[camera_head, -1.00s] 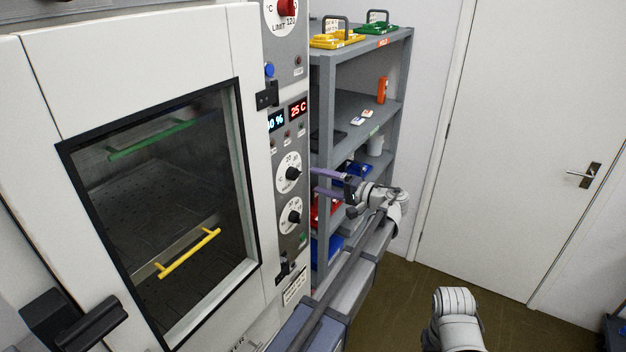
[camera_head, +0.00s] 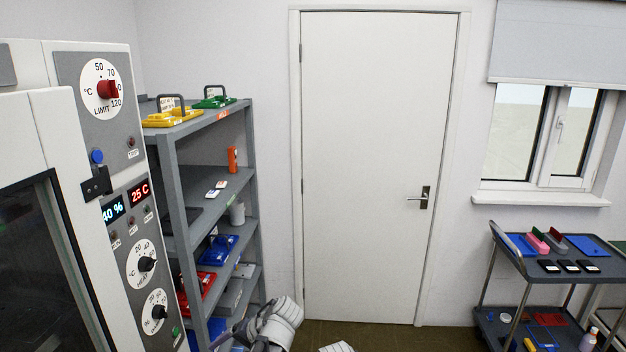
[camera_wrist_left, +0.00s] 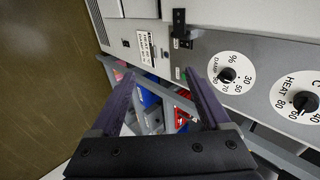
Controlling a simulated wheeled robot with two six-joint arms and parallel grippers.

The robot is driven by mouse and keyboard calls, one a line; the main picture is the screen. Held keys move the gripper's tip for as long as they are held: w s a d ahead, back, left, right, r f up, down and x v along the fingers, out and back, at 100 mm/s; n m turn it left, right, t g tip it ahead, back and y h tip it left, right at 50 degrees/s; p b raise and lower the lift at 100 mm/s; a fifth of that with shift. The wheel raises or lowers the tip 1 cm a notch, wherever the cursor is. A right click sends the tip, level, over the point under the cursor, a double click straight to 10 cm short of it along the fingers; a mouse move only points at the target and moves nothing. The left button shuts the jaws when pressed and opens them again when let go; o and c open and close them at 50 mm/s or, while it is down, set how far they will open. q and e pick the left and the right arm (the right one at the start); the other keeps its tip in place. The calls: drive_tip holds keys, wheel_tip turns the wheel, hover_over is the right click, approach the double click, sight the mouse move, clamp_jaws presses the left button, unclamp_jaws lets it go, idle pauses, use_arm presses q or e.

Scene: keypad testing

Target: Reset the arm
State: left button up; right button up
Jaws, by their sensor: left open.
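My left gripper (camera_wrist_left: 157,73) is open and empty in the left wrist view, its two purple fingers spread apart. Beyond the fingers is the chamber's control panel, with a damp dial (camera_wrist_left: 227,75) and a heat dial (camera_wrist_left: 305,102). My right gripper is not in view.
The test chamber (camera_head: 50,110) stands at the left, its displays reading 40 % and 25 C. A grey shelf (camera_head: 205,122) with coloured trays stands beside it. A closed white door (camera_head: 375,170) is ahead. A cart (camera_head: 520,262) stands at the right under a window.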

use_arm(q)
drive_tip(key=s+d+f+m+g+h, duration=0.1)
drive_tip(key=s+d+f+h, duration=0.2)
drive_tip(key=s+d, duration=0.4)
drive_tip(key=s+d+f+m+h+b, duration=0.1)
drive_tip(key=s+d+f+h, duration=0.3)
drive_tip(key=s+d, duration=0.4)
drive_tip(key=shift+d+f+m+g+b, duration=0.3)
drive_tip(key=shift+f+g, duration=0.1)
drive_tip(key=shift+f, duration=0.2)
drive_tip(key=shift+c, duration=0.2)
idle(0.4)
